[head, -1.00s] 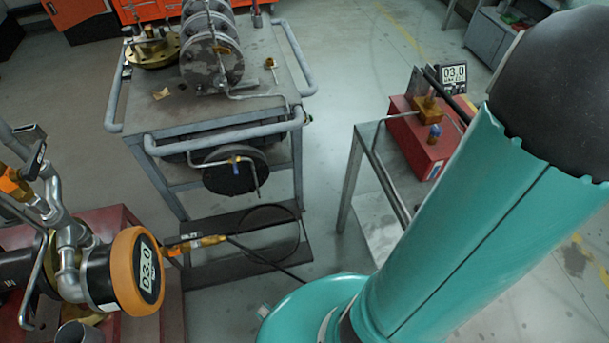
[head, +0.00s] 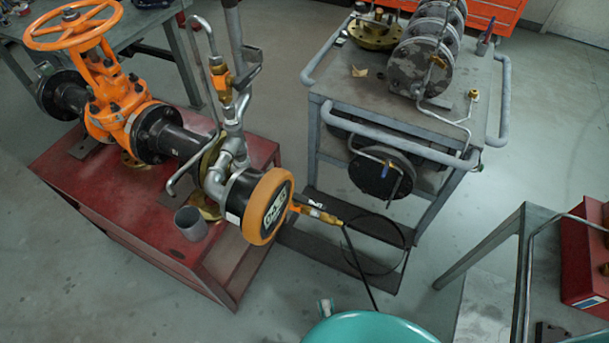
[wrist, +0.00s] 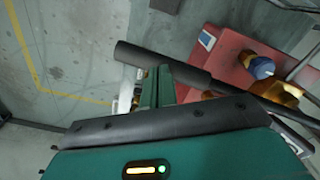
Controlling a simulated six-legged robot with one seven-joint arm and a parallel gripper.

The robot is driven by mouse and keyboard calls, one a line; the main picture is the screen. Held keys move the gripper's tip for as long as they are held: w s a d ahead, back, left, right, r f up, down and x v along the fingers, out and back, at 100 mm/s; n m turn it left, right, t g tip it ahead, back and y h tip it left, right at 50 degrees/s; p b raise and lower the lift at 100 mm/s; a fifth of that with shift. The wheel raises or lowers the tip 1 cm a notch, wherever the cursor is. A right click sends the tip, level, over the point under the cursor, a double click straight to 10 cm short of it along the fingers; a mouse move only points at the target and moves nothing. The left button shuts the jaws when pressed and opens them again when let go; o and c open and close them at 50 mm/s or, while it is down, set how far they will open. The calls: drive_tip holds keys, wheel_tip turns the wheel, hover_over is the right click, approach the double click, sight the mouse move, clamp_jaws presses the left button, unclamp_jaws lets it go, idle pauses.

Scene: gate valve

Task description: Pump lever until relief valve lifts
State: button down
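The black pump lever (wrist: 165,62) crosses the wrist view above the red pump body (wrist: 232,68), which has a blue knob (wrist: 262,68) and a brass block (wrist: 275,95). My gripper (wrist: 158,88) has its green fingers right at the lever's grip; whether they are closed around it is hidden. In the head view, only part of the red pump (head: 585,250) shows at the right edge; the lever and my gripper are out of frame. The orange-rimmed gauge (head: 267,206) sits on the pipe end, its digits too slanted to read. An orange-and-metal fitting (head: 222,85), possibly the relief valve, stands above it.
An orange gate valve (head: 105,80) stands on a red stand (head: 75,165) at left. A grey cart (head: 400,110) with flanged discs stands behind. A black hose (head: 355,262) runs from the gauge fitting toward the floor. A grey table (head: 490,250) carries the pump.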

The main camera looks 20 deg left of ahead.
wheel_tip(320, 180, up, 12)
drive_tip(key=shift+r, duration=0.15)
idle(0.3)
